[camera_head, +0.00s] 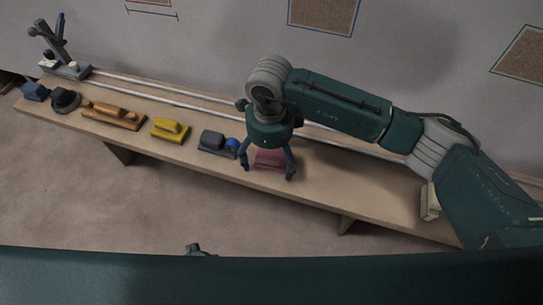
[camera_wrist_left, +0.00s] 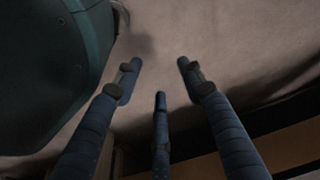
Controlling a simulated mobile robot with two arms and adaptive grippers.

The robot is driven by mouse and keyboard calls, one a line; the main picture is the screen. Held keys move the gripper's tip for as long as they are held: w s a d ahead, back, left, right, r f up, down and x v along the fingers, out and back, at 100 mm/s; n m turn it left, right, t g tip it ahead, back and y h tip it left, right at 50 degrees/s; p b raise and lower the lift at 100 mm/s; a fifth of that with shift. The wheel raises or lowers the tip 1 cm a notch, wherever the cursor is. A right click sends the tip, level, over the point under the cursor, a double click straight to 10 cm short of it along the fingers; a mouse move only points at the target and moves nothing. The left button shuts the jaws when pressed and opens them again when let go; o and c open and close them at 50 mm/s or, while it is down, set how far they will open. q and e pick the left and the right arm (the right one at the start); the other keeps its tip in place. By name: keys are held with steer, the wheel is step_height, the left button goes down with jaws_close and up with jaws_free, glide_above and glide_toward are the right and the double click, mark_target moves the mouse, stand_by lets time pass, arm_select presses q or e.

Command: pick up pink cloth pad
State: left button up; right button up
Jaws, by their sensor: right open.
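The pink cloth pad (camera_head: 270,159) lies on the wooden bench, right of the middle of the head view. My right gripper (camera_head: 268,172) points down over it, open, with a finger on either side of the pad. The gripper partly hides the pad, and I cannot tell whether the fingers touch it. My left gripper (camera_wrist_left: 160,80) shows in the left wrist view with its fingers spread, open and empty over the floor. A small tip at the bottom of the head view may be part of it.
The bench (camera_head: 330,200) holds a grey block (camera_head: 213,141) with a blue ball (camera_head: 232,144) close left of the pad. Farther left are a yellow block (camera_head: 170,129), an orange-brown tool (camera_head: 112,115) and dark blocks. A pale block (camera_head: 430,203) sits at right. Rails run behind.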

mark_target(270, 157)
arm_select(q)
steer(key=shift+s+f, duration=0.1)
steer(key=shift+s, duration=0.1)
arm_select(e)
steer(key=c, duration=1.3)
steer(key=shift+o, duration=0.2)
steer(key=shift+r, duration=0.3)
step_height(270, 157, up, 9)
steer(key=shift+f+p, duration=0.2)
steer(key=shift+p, duration=0.1)
steer(key=shift+r, duration=0.3)
arm_select(q)
steer(key=shift+s+a+f, duration=0.1)
steer(key=shift+s+f, duration=0.45)
steer(key=shift+f, duration=0.25)
arm_select(e)
steer(key=shift+r, duration=0.15)
